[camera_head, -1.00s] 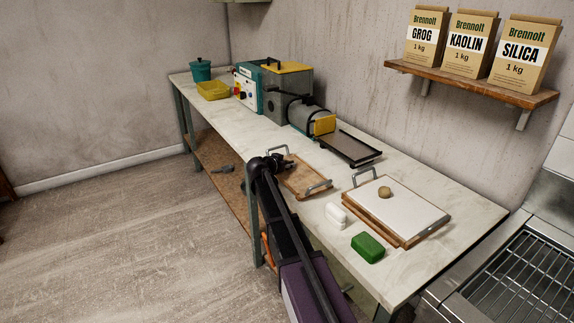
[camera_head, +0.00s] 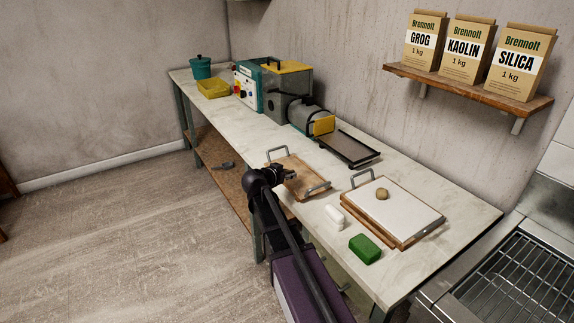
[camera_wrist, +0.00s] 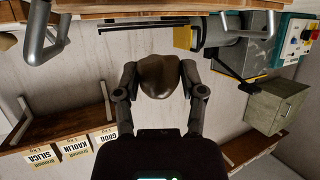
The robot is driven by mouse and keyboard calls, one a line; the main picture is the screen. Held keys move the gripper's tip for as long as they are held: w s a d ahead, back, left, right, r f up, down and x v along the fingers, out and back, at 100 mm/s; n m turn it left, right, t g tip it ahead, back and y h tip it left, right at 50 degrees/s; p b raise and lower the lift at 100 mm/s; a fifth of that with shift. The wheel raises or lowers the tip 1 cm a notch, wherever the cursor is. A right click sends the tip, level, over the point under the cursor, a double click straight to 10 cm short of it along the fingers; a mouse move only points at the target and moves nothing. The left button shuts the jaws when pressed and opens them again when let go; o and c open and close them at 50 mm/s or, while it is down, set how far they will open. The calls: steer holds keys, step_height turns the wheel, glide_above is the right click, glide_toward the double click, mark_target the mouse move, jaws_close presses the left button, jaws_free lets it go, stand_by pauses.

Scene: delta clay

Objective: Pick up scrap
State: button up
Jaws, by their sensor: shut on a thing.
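My gripper (camera_wrist: 160,88) is shut on a brown, rounded lump of clay scrap (camera_wrist: 158,72), which sits between the two fingers in the wrist view. In the head view my gripper (camera_head: 290,175) is at the near edge of the wooden tray with metal handles (camera_head: 305,186); the held lump cannot be made out there. Another small brown lump (camera_head: 382,193) rests on the white-topped board (camera_head: 400,208) to the right.
A white block (camera_head: 335,217) and a green block (camera_head: 365,249) lie near the bench's front edge. A grey machine with a dark tray (camera_head: 350,149) stands behind. A yellow tray (camera_head: 213,88) and teal pot (camera_head: 201,67) are at the far end. A shelf (camera_head: 470,85) holds three bags.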

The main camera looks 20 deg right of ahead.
steer(key=shift+s+a+r, duration=0.1)
steer(key=shift+s+a, duration=0.15)
steer(key=shift+s, duration=0.4)
steer(key=shift+s+a, duration=0.2)
steer(key=shift+s, duration=0.4)
steer(key=shift+s+a+r, duration=0.1)
steer(key=shift+s+a, duration=0.15)
steer(key=shift+s, duration=0.4)
steer(key=shift+s, duration=0.2)
